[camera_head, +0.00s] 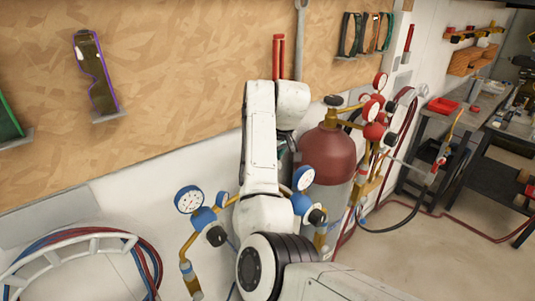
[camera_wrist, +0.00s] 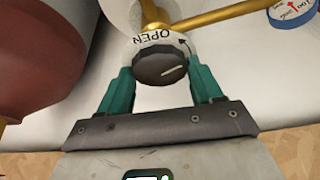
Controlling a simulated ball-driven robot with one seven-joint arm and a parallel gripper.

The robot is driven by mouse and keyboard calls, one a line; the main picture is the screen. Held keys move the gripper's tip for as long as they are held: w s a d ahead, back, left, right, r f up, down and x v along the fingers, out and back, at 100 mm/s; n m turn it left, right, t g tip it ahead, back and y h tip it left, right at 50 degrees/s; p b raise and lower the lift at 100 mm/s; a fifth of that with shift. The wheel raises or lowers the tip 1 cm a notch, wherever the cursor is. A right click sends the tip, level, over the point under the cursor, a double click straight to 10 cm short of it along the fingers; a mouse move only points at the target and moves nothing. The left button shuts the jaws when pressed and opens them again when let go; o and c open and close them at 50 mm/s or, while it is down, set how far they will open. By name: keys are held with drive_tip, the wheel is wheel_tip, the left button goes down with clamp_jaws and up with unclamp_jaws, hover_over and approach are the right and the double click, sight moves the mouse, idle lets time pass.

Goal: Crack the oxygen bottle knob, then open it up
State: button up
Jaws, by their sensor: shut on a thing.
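In the wrist view, a dark round knob (camera_wrist: 160,64) with a pale line on its face sits at the gold valve fitting (camera_wrist: 210,18). A pale plate (camera_wrist: 170,42) behind the knob reads OPEN and has a curved arrow. My gripper (camera_wrist: 161,77) has its teal fingers on either side of the knob and is shut on it. In the head view, my white arm hides the knob, most of the gripper and most of the oxygen bottle. Blue-rimmed gauges (camera_head: 190,199) show on both sides of my arm.
A red-topped cylinder (camera_head: 327,155) with red gauges (camera_head: 371,108) stands close to the right of my arm; its red shoulder fills the upper left of the wrist view. A hose rack (camera_head: 90,240) is at lower left. A workbench (camera_head: 465,120) stands at right. Floor between is partly clear.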

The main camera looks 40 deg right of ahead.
drive_tip(key=n, duration=0.2)
drive_tip(key=n+y, duration=0.1)
drive_tip(key=shift+d+n, duration=0.2)
drive_tip(key=shift+n, duration=0.2)
drive_tip(key=n, duration=0.1)
drive_tip(key=n+y, duration=0.1)
drive_tip(key=n, duration=0.1)
drive_tip(key=shift+d+n+g+y, duration=0.15)
drive_tip(key=shift+n+g+y, duration=0.15)
drive_tip(key=shift+g, duration=0.1)
drive_tip(key=n, duration=0.2)
drive_tip(key=n+g+y, duration=0.1)
drive_tip(key=n, duration=0.1)
drive_tip(key=n+g, duration=0.1)
drive_tip(key=n, duration=0.1)
drive_tip(key=shift+w+d, duration=0.1)
drive_tip(key=shift+w, duration=0.15)
drive_tip(key=shift+n+y, duration=0.3)
drive_tip(key=shift+y, duration=0.1)
drive_tip(key=o, duration=1.1)
drive_tip(key=shift+c, duration=0.2)
drive_tip(key=shift+r, duration=0.1)
